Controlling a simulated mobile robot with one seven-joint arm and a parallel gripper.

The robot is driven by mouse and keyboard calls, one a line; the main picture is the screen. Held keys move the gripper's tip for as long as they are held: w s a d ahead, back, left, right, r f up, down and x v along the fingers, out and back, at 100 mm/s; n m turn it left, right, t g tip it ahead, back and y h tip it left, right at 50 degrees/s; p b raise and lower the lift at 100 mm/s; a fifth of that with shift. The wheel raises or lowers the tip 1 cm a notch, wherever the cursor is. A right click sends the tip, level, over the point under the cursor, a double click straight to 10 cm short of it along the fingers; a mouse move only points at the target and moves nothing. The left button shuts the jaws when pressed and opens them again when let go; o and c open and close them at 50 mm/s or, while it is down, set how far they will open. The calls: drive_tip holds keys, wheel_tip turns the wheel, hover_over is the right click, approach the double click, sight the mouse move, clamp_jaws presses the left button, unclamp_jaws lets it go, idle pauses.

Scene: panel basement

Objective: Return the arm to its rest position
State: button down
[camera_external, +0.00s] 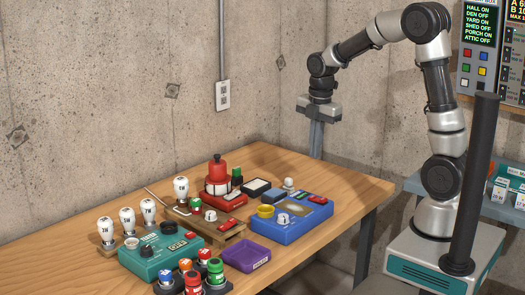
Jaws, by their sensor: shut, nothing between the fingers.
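My gripper (317,125) hangs at the end of my raised arm (377,42), pointing down. Its fingers look closed together and nothing shows between them. It is in the air near the back wall, beyond the far end of the wooden table (340,178), and touches nothing that I can see. The arm rises from my base at the right, bends at the top and reaches left.
A wall panel (481,45) and a side table (413,185) stand behind my arm.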

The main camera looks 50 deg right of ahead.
drive_tip(key=shift+w+r, duration=0.15)
drive_tip(key=shift+r, duration=0.75)
drive_tip(key=s+a+r+m+t+p, duration=0.1)
drive_tip(key=s+r+m+t+p, duration=0.1)
drive_tip(key=s+r+m, duration=0.4)
drive_tip(key=s+a+r+m+t+p, duration=0.2)
drive_tip(key=s+r+m, duration=0.5)
drive_tip(key=s+m, duration=0.5)
drive_tip(key=shift+a+r+t+p, duration=0.3)
drive_tip(key=shift+t+p, duration=0.1)
drive_tip(key=shift+p, duration=0.3)
wheel_tip(320, 180, down, 28)
drive_tip(key=b, duration=2.8)
drive_tip(key=shift+f, duration=0.2)
